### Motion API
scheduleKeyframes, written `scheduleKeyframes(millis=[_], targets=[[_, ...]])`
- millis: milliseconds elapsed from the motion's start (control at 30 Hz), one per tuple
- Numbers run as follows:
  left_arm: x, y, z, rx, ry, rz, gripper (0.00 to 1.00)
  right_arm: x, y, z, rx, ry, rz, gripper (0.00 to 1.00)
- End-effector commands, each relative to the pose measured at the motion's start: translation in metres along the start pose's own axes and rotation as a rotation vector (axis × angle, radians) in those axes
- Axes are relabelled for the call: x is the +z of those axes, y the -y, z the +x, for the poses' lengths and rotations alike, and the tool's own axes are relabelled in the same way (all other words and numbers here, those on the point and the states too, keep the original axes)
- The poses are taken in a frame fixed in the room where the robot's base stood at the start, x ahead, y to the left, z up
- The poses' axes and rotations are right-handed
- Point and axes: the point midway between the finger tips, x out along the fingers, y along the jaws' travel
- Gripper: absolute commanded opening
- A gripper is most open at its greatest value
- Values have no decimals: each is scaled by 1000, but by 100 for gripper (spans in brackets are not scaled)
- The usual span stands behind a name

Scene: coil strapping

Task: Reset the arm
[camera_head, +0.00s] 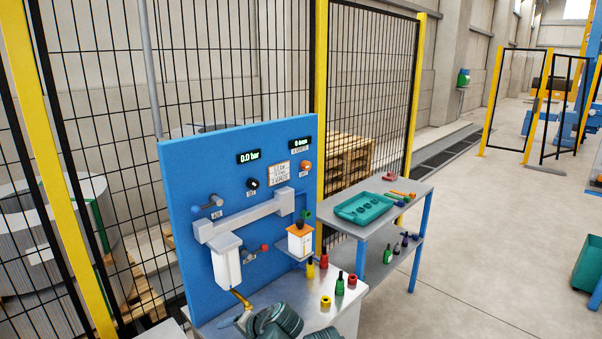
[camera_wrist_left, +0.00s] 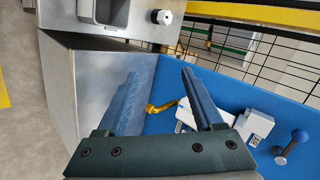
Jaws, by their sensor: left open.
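The task names no object apart from the arm. My left gripper (camera_wrist_left: 160,78) is open in the left wrist view, with nothing between its two blue-grey fingers. A brass elbow fitting (camera_wrist_left: 161,106) and a white filter unit lie beyond the fingers, in front of the blue panel. In the head view, dark teal arm parts (camera_head: 280,319) show at the bottom edge, cut off by the frame, beside the brass fitting (camera_head: 241,298) below the filter bowl (camera_head: 227,262). Whether the gripper touches anything there I cannot tell. My right gripper cannot be made out.
The blue panel (camera_head: 185,292) carries displays, knobs and a grey manifold (camera_head: 245,215). A white-and-orange container (camera_head: 300,240) sits on a small shelf. Coloured bottles stand on the metal bench. A side table holds a teal tray (camera_head: 364,209). Mesh fence stands behind; floor at right is open.

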Motion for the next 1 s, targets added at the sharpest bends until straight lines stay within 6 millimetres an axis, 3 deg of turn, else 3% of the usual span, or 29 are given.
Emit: scheduleKeyframes(millis=[33,100,200,400,567,1000], targets=[[18,-26,-7,104,28,-15,68,0,0,0,0,0,0,50],[37,-62,-19,251,71,-29,68,0,0,0,0,0,0,50],[60,-104,-41,436,126,-36,68,0,0,0,0,0,0,50],[87,-153,-78,672,196,-26,68,0,0,0,0,0,0,50],[93,-164,-89,735,214,-20,68,0,0,0,0,0,0,50],[92,-164,-90,736,213,-20,68,0,0,0,0,0,0,50]])
